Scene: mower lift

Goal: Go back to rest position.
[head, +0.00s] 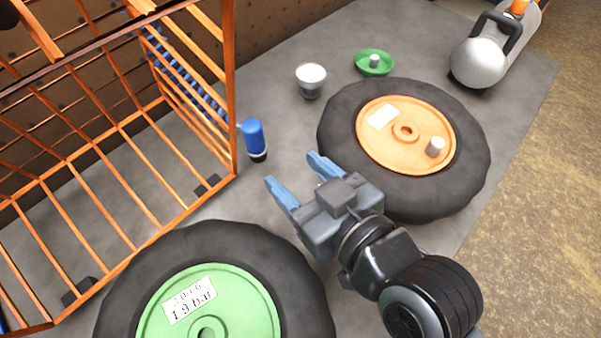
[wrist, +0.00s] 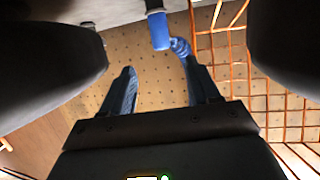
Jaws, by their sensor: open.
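My gripper (head: 297,176) is open, with nothing between its blue fingers. In the head view it is above the grey floor between two wheels, its fingers pointing up and left. In the wrist view my gripper (wrist: 163,90) shows both fingers apart, with the pegboard wall behind them. A blue-handled tool (head: 253,138) stands against the cage corner beyond the fingertips, apart from them. It also shows in the wrist view (wrist: 158,30) near the top.
An orange wire cage (head: 236,95) stands at left. A green-rimmed wheel (head: 240,300) lies in front, an orange-rimmed wheel (head: 400,165) at right. Brown ground at right is clear.

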